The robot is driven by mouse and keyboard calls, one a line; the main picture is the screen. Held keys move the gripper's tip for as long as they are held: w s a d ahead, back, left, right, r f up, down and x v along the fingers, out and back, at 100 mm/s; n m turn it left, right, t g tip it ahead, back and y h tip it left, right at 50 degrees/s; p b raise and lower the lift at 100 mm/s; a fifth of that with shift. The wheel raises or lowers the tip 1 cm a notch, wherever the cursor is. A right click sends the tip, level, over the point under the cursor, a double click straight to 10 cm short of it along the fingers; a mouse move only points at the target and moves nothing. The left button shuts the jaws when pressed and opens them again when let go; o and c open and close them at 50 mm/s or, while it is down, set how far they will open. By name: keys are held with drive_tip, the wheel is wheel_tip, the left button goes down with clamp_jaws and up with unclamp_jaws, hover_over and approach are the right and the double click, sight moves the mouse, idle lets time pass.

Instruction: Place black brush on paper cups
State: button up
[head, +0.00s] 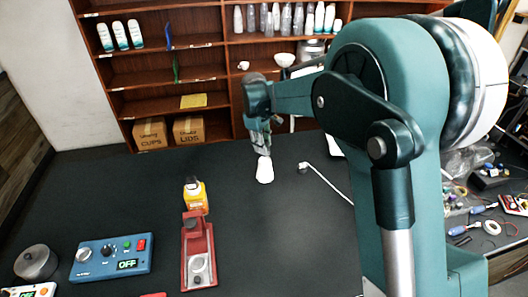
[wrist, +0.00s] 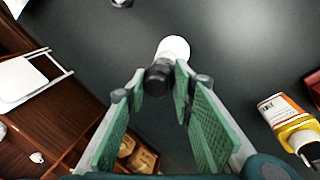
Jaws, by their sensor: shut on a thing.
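My gripper (head: 262,147) points down over the dark table. In the wrist view its green-padded fingers (wrist: 158,84) are shut on the black end of a black-and-white object (wrist: 172,48). The white part of that object (head: 265,171) shows below the fingers in the head view, at or close to the table top. I cannot tell whether it is the black brush. A thin white rod with a dark end (head: 304,168) lies to its right. A brown box marked "Cups" (head: 150,133) stands on the low shelf at the back left; any paper cups inside are hidden.
A "Lids" box (head: 188,131) stands beside the cups box. A yellow bottle (head: 196,196), a red device (head: 198,250) and a blue control box (head: 112,257) stand at the left front. Tools clutter the right (head: 490,228).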

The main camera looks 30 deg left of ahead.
drive_tip(key=shift+s+x, duration=0.2)
drive_tip(key=shift+x, duration=0.7)
drive_tip(key=shift+s+x, duration=0.2)
drive_tip(key=shift+x, duration=0.7)
drive_tip(key=shift+f, duration=0.25)
drive_tip(key=o, duration=0.9)
drive_tip(key=shift+r, duration=0.1)
drive_tip(key=v, duration=1.2)
drive_tip(key=shift+r, duration=0.1)
